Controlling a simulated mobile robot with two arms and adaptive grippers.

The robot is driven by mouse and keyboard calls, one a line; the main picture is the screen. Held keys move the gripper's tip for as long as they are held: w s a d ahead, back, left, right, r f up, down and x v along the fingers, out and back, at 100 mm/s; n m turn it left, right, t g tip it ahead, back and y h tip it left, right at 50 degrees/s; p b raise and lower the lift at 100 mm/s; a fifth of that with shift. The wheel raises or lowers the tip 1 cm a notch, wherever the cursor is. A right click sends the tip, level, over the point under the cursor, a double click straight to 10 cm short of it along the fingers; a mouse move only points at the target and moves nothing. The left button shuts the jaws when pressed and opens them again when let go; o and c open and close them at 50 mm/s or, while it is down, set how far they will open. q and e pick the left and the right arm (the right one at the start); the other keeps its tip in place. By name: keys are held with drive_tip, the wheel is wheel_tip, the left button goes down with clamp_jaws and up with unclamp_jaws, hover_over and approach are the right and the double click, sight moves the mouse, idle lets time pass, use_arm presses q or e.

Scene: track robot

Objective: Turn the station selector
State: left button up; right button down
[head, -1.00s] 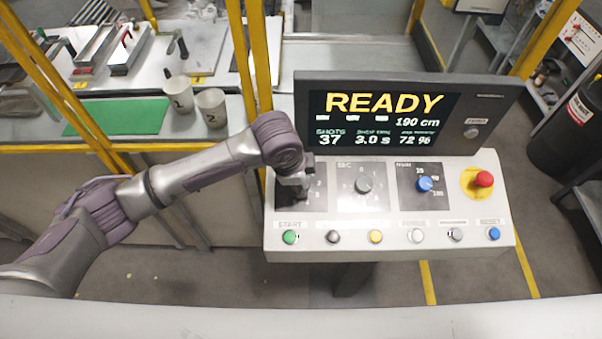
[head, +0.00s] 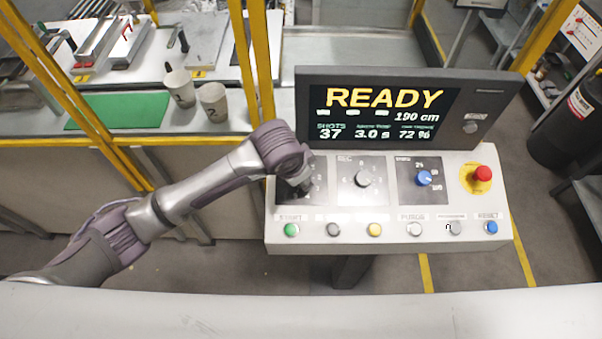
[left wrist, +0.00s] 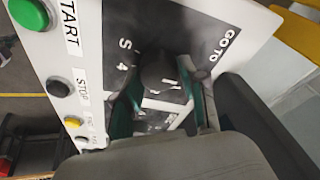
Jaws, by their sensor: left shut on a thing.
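The control panel (head: 330,209) carries a dark selector plate at its left end. The station selector (left wrist: 158,72) is a dark round knob on that plate, with "GO TO" and a "4" printed around it in the left wrist view. My left gripper (left wrist: 166,98) is shut on this knob, a finger on each side. In the head view my left gripper (head: 303,187) comes down over the left plate and hides most of the knob, so its pointer setting cannot be told. My right gripper is in no view.
The screen (head: 385,117) above the panel reads READY. A grey knob (head: 362,179), a blue knob (head: 424,178) and a red mushroom button (head: 482,173) are to the right. A green START button (head: 291,230) heads the front row. Yellow posts (head: 262,60) stand behind.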

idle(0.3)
use_arm(q)
drive_tip(key=o, duration=1.1)
drive_tip(key=shift+o, duration=0.2)
drive_tip(key=shift+r, duration=0.15)
drive_tip(key=v, duration=1.1)
drive_tip(key=shift+s+r, duration=0.15)
drive_tip(key=shift+r, duration=0.15)
drive_tip(key=shift+s+f, duration=0.1)
